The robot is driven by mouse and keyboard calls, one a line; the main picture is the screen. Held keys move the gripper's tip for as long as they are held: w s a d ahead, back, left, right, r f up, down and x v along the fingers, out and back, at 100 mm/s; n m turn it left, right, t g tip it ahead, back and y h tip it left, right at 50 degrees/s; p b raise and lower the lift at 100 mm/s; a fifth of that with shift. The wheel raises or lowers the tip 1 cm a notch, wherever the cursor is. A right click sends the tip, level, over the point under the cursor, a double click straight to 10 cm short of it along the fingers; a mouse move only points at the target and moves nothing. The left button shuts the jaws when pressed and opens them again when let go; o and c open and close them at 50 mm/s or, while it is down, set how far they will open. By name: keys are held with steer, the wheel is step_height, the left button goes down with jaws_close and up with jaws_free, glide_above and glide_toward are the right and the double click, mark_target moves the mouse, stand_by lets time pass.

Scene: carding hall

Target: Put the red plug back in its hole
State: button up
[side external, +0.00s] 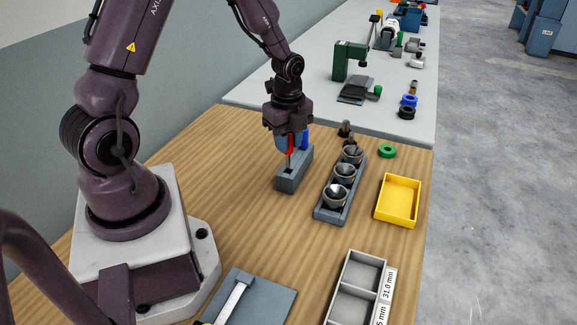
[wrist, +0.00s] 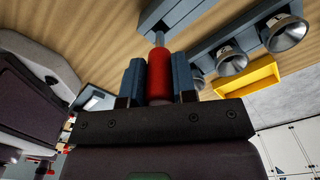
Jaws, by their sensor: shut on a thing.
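My gripper (side external: 289,146) is shut on the red plug (side external: 291,144), with the plug's grey pin pointing down at the grey-blue block (side external: 293,181). The block has a dark opening in its top near the pin. I cannot tell whether the pin tip is above the opening or slightly inside it. A blue upright piece (side external: 305,139) shows at the block's far end, partly behind my gripper. In the wrist view, the red plug (wrist: 160,76) sits between the two blue-grey fingers, its pin reaching toward the block (wrist: 190,15).
Right of the block is a rack (side external: 325,213) of metal cups, with a yellow tray (side external: 384,218) and green ring (side external: 387,151) beyond. A grey divided bin (side external: 345,300) and a caliper on a mat (side external: 268,300) lie nearer. Bare wood lies between block and mat.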

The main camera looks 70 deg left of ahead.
mark_target(288, 167)
steer(key=shift+f, duration=2.4)
steer(key=shift+f, duration=0.1)
steer(key=shift+f, duration=0.25)
steer(key=o, duration=0.9)
steer(key=shift+r, duration=0.1)
